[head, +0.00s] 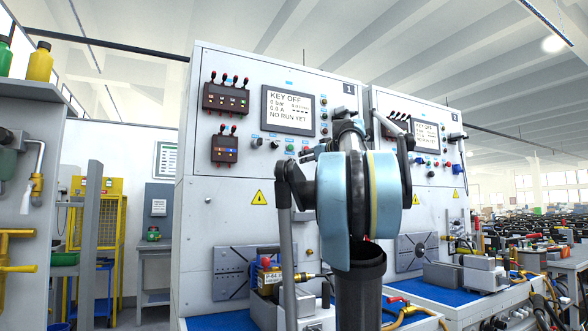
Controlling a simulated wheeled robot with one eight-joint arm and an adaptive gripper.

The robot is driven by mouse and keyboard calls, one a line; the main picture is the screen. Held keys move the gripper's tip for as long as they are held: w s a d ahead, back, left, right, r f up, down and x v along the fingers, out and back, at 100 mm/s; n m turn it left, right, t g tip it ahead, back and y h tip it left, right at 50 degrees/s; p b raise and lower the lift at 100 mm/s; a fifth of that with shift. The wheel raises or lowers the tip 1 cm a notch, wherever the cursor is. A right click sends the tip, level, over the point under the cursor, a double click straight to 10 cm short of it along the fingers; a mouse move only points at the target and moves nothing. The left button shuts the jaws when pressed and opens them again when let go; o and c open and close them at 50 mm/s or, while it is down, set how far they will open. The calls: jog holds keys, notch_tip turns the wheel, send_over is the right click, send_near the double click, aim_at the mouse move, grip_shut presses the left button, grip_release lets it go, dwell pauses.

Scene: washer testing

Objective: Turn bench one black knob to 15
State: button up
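Bench one (230,190) is the nearer white cabinet, marked 1 at its top right. Its screen (288,111) reads KEY OFF, 0 bar, 0.0 A and NO RUN YET. My arm stands in front of the cabinet's right side. My gripper (314,153) shows only as dark parts beside the arm, right of the knob and apart from it in the picture. Its fingertips are mostly hidden.
Bench two (437,195), marked 2, stands to the right with a similar panel. Black modules with red-tipped switches (226,98) sit left of the screen. A blue work surface (225,321) with fittings juts out below. A shelf with bottles (40,62) stands at far left.

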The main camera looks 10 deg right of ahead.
aim_at(293, 163)
jog(key=x, duration=1.7)
jog(key=shift+w+d, duration=0.25)
jog(key=shift+d, duration=0.05)
jog(key=shift+c, duration=0.4)
jog(key=c, duration=1)
